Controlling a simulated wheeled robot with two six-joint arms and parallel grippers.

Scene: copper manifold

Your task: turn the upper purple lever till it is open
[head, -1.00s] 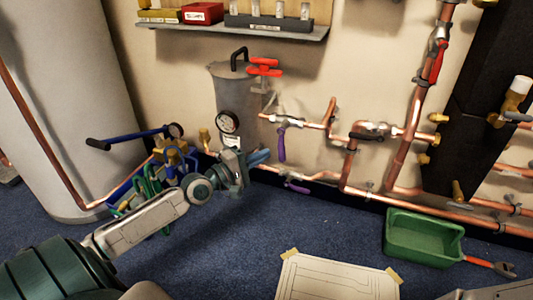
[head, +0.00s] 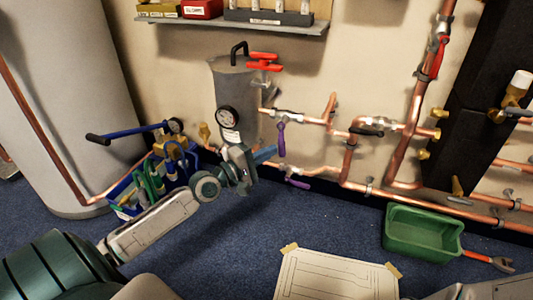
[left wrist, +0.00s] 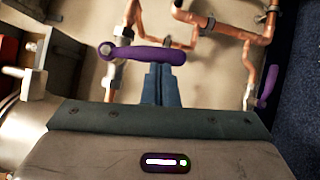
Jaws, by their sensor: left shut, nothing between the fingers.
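The upper purple lever (head: 281,141) hangs straight down from its valve on the upper copper pipe, across the pipe's run. In the left wrist view the same lever (left wrist: 150,55) lies crosswise just beyond my fingertips. My left gripper (head: 271,152) is shut and empty, its blue fingers pointing at the lever from its left side. In the left wrist view the shut fingers (left wrist: 161,72) reach the lever's middle; I cannot tell whether they touch. The lower purple lever (head: 297,183) sits on the lower pipe.
A grey tank with a gauge (head: 227,117) stands behind my left gripper. A blue tool tote (head: 122,191) is on the floor at left. A green tub (head: 425,237) and a taped sheet (head: 335,278) lie at right. Carpet between them is clear.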

